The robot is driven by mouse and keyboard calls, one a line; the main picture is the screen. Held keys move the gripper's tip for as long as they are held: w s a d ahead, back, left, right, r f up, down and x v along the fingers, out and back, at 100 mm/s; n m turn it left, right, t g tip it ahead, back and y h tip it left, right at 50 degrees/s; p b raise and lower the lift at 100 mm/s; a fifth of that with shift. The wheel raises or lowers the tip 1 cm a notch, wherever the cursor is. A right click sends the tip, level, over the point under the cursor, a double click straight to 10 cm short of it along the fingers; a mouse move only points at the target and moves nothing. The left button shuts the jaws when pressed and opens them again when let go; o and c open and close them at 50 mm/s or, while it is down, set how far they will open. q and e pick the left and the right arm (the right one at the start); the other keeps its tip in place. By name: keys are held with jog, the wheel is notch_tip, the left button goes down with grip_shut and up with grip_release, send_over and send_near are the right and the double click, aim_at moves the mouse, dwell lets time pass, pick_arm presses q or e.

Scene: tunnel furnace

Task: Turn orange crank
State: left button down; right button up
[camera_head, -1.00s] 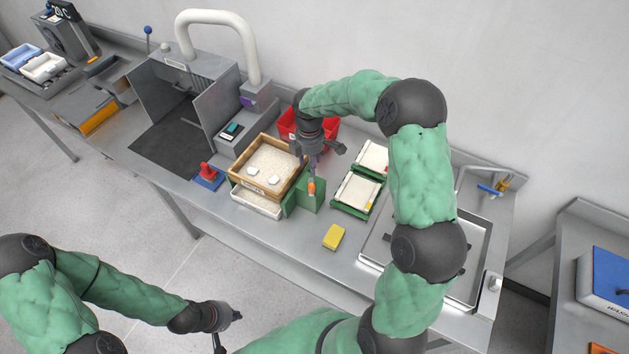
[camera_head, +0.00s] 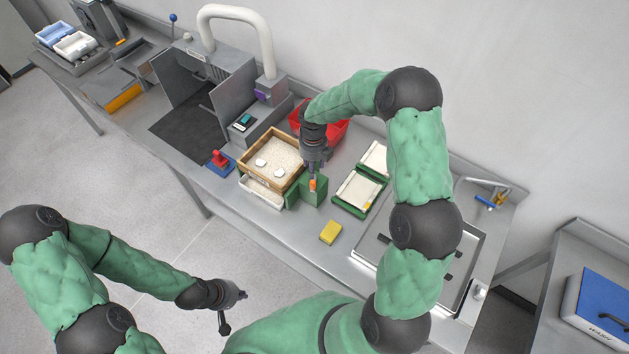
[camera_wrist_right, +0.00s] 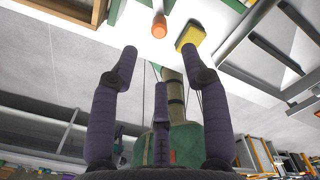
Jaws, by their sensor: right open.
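The orange crank (camera_head: 312,185) stands upright at the green box (camera_head: 310,197), beside the wooden-framed tray. My right gripper (camera_head: 313,169) points down just above the crank, partly covering it and the box. In the right wrist view the rounded orange crank end (camera_wrist_right: 159,26) lies beyond the spread purple fingers (camera_wrist_right: 160,70), with nothing between them. I cannot tell from the head view whether a finger touches the crank. My left gripper (camera_head: 234,309) hangs low in front of the bench, empty, its fingers apart.
A wooden-framed tray (camera_head: 250,183) of pale grains is left of the green box. Green-framed white panels (camera_head: 348,210) are to the right, and a yellow sponge (camera_head: 330,232) in front. A red bin (camera_head: 335,131) is behind. A sink (camera_head: 365,266) lies further right.

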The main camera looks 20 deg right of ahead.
aim_at(313, 182)
notch_tip(313, 182, down, 11)
jog(key=shift+r+p, duration=0.1)
jog(key=shift+p, duration=0.5)
grip_shut()
